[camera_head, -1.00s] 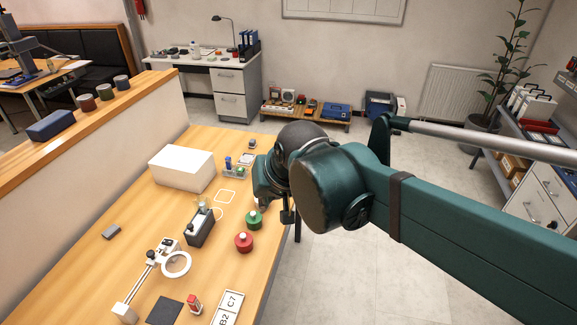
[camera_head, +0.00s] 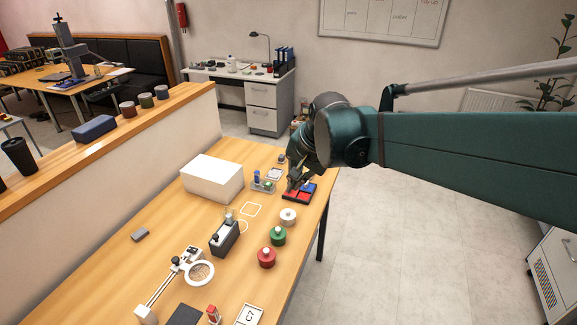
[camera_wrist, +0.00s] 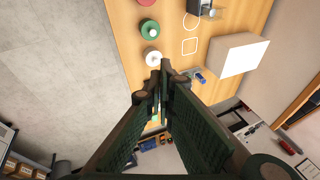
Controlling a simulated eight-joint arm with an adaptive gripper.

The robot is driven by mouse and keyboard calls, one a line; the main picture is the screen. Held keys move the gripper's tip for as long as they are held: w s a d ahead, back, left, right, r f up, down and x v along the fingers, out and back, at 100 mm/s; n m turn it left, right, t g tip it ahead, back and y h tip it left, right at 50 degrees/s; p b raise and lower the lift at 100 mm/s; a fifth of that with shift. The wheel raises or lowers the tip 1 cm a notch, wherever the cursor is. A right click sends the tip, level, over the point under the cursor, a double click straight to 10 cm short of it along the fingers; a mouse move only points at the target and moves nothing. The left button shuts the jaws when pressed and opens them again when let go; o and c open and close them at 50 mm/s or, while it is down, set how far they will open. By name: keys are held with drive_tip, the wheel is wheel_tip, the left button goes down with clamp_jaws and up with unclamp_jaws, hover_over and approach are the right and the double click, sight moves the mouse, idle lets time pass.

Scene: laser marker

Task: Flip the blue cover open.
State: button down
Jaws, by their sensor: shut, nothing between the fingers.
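A dark tray-like box with red and blue parts (camera_head: 306,187) lies near the far right edge of the wooden table. The blue part is on its far right side, partly behind my gripper, and I cannot tell whether it is a cover lying flat. My gripper (camera_head: 292,187) points down over the left part of the box; I cannot tell whether it touches it. In the wrist view my gripper (camera_wrist: 165,68) has its fingertips together with nothing between them, and the fingers hide most of the box.
A grey holder with blue and green items (camera_head: 262,184) stands left of the box. White, green (camera_head: 278,235) and red (camera_head: 266,257) round containers stand nearer the camera. A large white block (camera_head: 212,178) stands farther left. The table's right edge is close.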

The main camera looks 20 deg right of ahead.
drive_tip(key=w+d+f+m+y, duration=0.1)
drive_tip(key=w+d+f+m, duration=0.4)
drive_tip(key=d, duration=0.4)
drive_tip(key=w+d+f+m+g+p, duration=0.1)
drive_tip(key=w+d+f+m, duration=0.5)
drive_tip(key=w+d, duration=0.3)
drive_tip(key=w+d+f+m+y+p, duration=0.1)
drive_tip(key=w+d+f+m, duration=0.4)
drive_tip(key=d, duration=0.5)
drive_tip(key=shift+w+f+g+y, duration=0.35)
drive_tip(key=shift+w+f, duration=0.55)
drive_tip(key=shift+f, duration=0.3)
drive_tip(key=shift+d, duration=0.1)
approach(312, 188)
drive_tip(key=f, duration=0.1)
drive_tip(key=s+f, duration=0.1)
drive_tip(key=f, duration=0.1)
drive_tip(key=d+f, duration=0.1)
drive_tip(key=f, duration=0.1)
drive_tip(key=shift+s+d+f+b, duration=0.1)
drive_tip(key=shift+s+b, duration=0.15)
drive_tip(key=shift+b, duration=0.05)
drive_tip(key=shift+w+a+f, duration=0.15)
drive_tip(key=shift+w+a, duration=0.8)
drive_tip(key=shift+a, duration=0.05)
drive_tip(key=shift+w+a, duration=0.45)
drive_tip(key=shift+w, duration=0.05)
